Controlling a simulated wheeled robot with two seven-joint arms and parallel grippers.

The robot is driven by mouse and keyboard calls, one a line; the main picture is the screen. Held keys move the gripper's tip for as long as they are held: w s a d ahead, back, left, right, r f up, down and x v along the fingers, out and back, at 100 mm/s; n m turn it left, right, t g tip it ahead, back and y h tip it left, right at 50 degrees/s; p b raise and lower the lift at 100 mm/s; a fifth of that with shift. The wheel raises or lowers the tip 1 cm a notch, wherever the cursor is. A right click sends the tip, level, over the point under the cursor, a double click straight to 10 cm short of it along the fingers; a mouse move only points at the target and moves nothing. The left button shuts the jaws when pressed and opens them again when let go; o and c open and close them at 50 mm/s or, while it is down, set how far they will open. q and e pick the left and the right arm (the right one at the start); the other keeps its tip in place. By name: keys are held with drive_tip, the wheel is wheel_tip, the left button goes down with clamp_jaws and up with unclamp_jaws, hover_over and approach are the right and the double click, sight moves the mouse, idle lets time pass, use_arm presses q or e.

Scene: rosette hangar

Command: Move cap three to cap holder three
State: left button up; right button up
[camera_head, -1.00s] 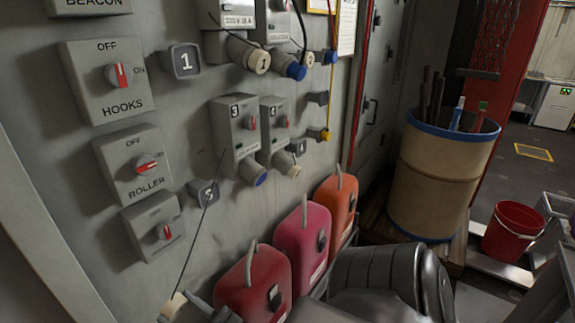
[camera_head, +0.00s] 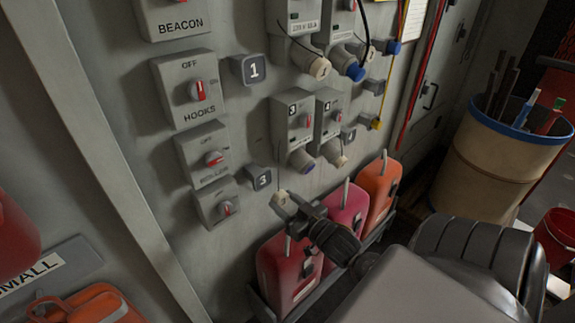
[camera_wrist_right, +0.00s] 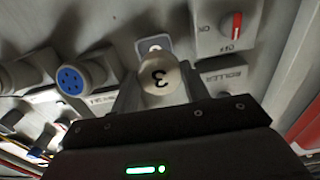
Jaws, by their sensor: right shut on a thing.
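Cap three (camera_wrist_right: 158,84) is a cream round cap with a black 3 on its face. My right gripper (camera_wrist_right: 158,92) is shut on it, with a finger on each side. In the head view the cap (camera_head: 279,199) is at the tips of my right gripper (camera_head: 287,203), in front of the wall. Cap holder three (camera_head: 258,178), a dark grey block marked 3, is on the wall just up and left of the cap. In the right wrist view the holder (camera_wrist_right: 153,46) shows partly behind the cap; I cannot tell whether they touch. My left gripper is out of view.
The uncapped blue-faced connector (camera_wrist_right: 80,80) of socket box three (camera_head: 292,122) is nearby. A thin cord hangs toward the cap. The roller switch (camera_head: 205,158) is left of the holder. Red, pink (camera_head: 345,208) and orange cans stand below, close under my right arm.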

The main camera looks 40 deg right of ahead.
sight(263, 180)
drive_tip(key=shift+w+d+r, duration=0.2)
drive_tip(key=shift+d+r, duration=0.2)
drive_tip(key=shift+w, duration=0.15)
drive_tip(key=shift+w, duration=2.7)
drive_tip(key=shift+w, duration=0.6)
drive_tip(key=o, duration=1.4)
drive_tip(key=shift+c, duration=0.2)
